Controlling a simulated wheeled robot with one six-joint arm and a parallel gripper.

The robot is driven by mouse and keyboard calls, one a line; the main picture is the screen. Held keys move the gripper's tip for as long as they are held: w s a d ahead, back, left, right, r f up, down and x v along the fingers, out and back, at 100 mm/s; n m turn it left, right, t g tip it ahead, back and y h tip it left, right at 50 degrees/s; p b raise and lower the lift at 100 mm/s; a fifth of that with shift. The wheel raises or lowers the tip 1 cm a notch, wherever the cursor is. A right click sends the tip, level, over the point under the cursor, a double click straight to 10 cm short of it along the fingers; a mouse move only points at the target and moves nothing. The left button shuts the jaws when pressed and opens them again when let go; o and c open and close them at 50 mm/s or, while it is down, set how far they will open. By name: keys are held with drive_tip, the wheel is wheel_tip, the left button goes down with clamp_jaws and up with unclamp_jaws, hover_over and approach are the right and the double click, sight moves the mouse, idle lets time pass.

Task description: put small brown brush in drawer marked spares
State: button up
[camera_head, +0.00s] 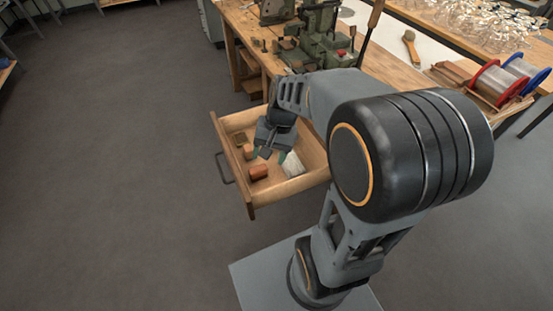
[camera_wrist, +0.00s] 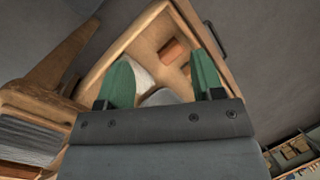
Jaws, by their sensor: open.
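An open wooden drawer (camera_head: 285,190) sticks out from under the bench; it also shows in the wrist view (camera_wrist: 110,54). In it lie a reddish-brown block-like piece (camera_head: 258,172), a tan piece (camera_head: 248,153), another small brown piece (camera_head: 239,138) and a white item (camera_head: 292,165). I cannot tell whether any of these is the small brown brush. My gripper (camera_head: 273,155) is over the drawer, its green fingers apart. In the wrist view the gripper (camera_wrist: 160,62) is open, with the reddish-brown piece (camera_wrist: 172,50) beyond the fingertips. No spares marking is readable.
A brush-like item with a tan handle (camera_head: 411,47) lies on the pale bench surface. A green machine (camera_head: 318,45), red and blue wire spools (camera_head: 498,85) and many glass items (camera_head: 480,22) stand on benches. The floor at left is clear.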

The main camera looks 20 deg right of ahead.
drive_tip(key=s+r+n+t+h, duration=0.3)
drive_tip(key=s+n, duration=0.2)
drive_tip(key=shift+n+t, duration=0.3)
drive_tip(key=shift+n, duration=0.1)
drive_tip(key=shift+s, duration=0.1)
